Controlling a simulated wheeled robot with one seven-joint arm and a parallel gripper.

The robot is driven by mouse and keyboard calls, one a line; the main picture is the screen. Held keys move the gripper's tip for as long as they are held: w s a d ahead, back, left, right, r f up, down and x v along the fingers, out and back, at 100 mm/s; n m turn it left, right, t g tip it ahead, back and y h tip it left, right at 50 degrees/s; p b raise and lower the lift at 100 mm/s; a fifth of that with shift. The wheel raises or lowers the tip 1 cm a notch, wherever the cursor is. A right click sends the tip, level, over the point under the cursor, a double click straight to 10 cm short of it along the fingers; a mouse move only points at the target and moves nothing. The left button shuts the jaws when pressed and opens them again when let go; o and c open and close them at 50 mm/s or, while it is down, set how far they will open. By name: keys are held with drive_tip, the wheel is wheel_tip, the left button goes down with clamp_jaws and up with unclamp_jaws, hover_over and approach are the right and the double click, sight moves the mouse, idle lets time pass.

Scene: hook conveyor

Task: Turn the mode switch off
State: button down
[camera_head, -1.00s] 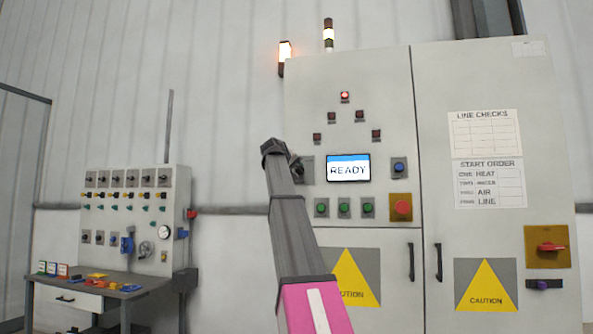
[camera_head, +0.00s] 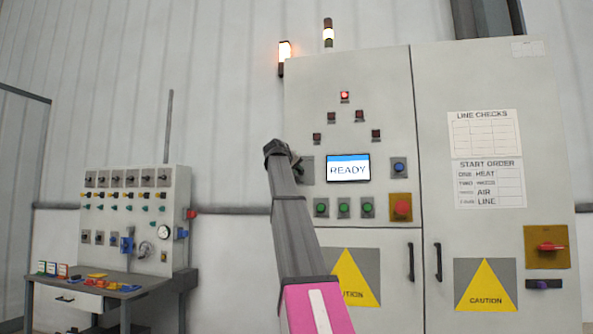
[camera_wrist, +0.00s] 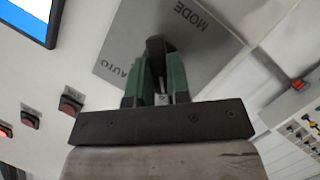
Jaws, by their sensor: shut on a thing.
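The mode switch has a black knob (camera_wrist: 156,46) on a grey plate (camera_wrist: 206,30) lettered MODE and AUTO in the wrist view. My gripper (camera_wrist: 160,72) is shut on the knob, with a dark green finger on each side of it. The knob's base and its exact pointing are partly hidden by the fingers. In the head view the plate (camera_head: 308,170) shows at the left of the cabinet's screen, partly behind my gripper (camera_head: 296,164) and arm.
The screen (camera_head: 348,168) reads READY. Green buttons (camera_head: 344,208) and a red button on a yellow plate (camera_head: 401,206) sit below it. Red lamps (camera_head: 345,97) are above. A bench (camera_head: 130,286) and smaller panel (camera_head: 130,205) stand at the left.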

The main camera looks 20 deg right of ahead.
drive_tip(key=shift+s+d+r+m+t+y, duration=0.1)
drive_tip(key=shift+m+t+y, duration=0.3)
drive_tip(key=shift+m+y, duration=0.8)
drive_tip(key=shift+s+d+m+t+y, duration=0.1)
drive_tip(key=shift+m+t+y, duration=0.45)
drive_tip(key=shift+m, duration=1.05)
drive_tip(key=c, duration=1.1)
unclamp_jaws()
drive_tip(key=v, duration=1)
drive_tip(key=shift+s+a+r, duration=0.15)
drive_tip(key=shift+s+r, duration=0.1)
drive_tip(key=shift+r, duration=0.05)
